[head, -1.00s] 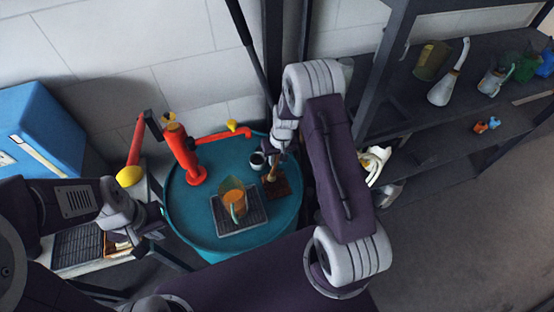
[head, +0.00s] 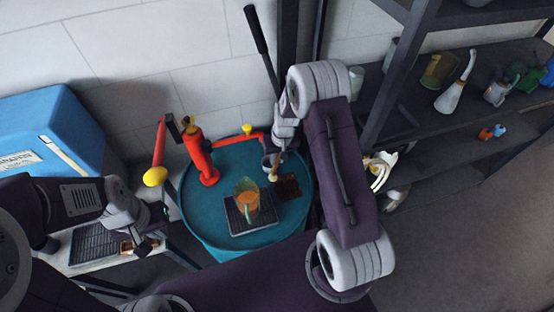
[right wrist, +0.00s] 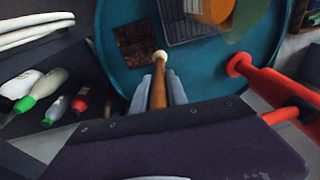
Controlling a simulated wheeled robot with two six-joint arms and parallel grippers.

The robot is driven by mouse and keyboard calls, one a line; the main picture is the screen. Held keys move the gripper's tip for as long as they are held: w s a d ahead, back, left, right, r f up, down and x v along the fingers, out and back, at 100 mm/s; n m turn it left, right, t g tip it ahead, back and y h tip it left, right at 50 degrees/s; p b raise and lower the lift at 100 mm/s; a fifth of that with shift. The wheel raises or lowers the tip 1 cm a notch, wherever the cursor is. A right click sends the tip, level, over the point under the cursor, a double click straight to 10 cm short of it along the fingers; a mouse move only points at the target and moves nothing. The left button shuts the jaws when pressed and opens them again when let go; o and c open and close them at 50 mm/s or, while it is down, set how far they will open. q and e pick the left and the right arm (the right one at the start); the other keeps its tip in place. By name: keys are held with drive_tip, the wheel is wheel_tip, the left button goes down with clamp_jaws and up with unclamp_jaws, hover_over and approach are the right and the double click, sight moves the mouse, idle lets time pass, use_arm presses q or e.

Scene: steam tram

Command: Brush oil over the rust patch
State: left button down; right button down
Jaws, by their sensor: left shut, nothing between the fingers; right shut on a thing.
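The rust patch (head: 290,186) is a dark brown square on the teal drum top (head: 192,212); it also shows in the right wrist view (right wrist: 136,42). In the right wrist view the brush (right wrist: 158,88) has a pale rounded end beside the patch's near corner. I cannot tell whether it touches anything. The cup's contents are unclear. My left gripper (head: 146,243) is shut and empty, left of the drum.
A jug of orange liquid (head: 246,203) stands on a dark grate (head: 236,225) on the drum. A red pump (head: 200,158) with yellow knobs rises at the back left. A blue box (head: 45,130) is far left. Shelves with cans and bottles (head: 455,85) stand right.

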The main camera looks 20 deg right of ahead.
wheel_tip(320, 180, up, 3)
drive_tip(key=shift+a+f+p, duration=0.1)
drive_tip(key=shift+p, duration=0.75)
drive_tip(key=shift+w, duration=0.1)
